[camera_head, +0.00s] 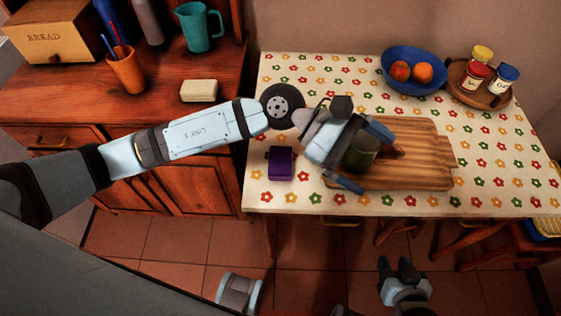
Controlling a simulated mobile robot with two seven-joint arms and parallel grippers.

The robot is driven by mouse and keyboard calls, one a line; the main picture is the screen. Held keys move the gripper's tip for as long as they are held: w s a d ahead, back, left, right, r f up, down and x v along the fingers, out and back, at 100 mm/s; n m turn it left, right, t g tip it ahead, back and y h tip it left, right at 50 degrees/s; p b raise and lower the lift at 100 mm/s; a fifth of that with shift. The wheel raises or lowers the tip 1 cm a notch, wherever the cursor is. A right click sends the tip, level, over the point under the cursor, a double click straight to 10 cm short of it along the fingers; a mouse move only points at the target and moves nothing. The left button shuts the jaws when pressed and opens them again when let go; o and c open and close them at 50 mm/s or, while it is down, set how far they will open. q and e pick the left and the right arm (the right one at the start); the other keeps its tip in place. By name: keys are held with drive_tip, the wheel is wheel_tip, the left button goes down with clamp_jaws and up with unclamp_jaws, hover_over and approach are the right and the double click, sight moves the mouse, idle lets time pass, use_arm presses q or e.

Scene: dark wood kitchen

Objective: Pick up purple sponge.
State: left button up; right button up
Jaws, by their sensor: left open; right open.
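The purple sponge (281,163) lies on the flowered tablecloth near the table's front left, left of the cutting board. My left gripper (364,156) is open over the left part of the board, to the right of the sponge and apart from it. My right gripper (398,264) is open and empty, low in front of the table over the floor.
The wooden cutting board (425,150) lies on the table (320,75). Behind it are a blue bowl (398,86) with fruit and a round tray (463,93) with jars. A cream block (199,91), orange cup (127,75) and teal jug (197,30) stand on the left counter.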

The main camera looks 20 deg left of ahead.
use_arm(q)
drive_tip(key=w+a+f+m+t+y, duration=0.1)
drive_tip(key=w+a+f+m+y, duration=0.4)
drive_tip(key=a+f+y, duration=0.25)
drive_tip(key=m+t+y, duration=0.2)
drive_tip(key=m+y, duration=0.1)
drive_tip(key=y, duration=0.4)
hover_over(280, 158)
wheel_tip(280, 158, down, 2)
drive_tip(key=shift+y, duration=0.25)
drive_tip(key=f, duration=0.8)
drive_tip(key=shift+w+d, duration=0.15)
drive_tip(key=shift+w, duration=0.15)
drive_tip(key=f, duration=0.5)
drive_tip(key=shift+s+f, duration=0.25)
drive_tip(key=c, duration=1)
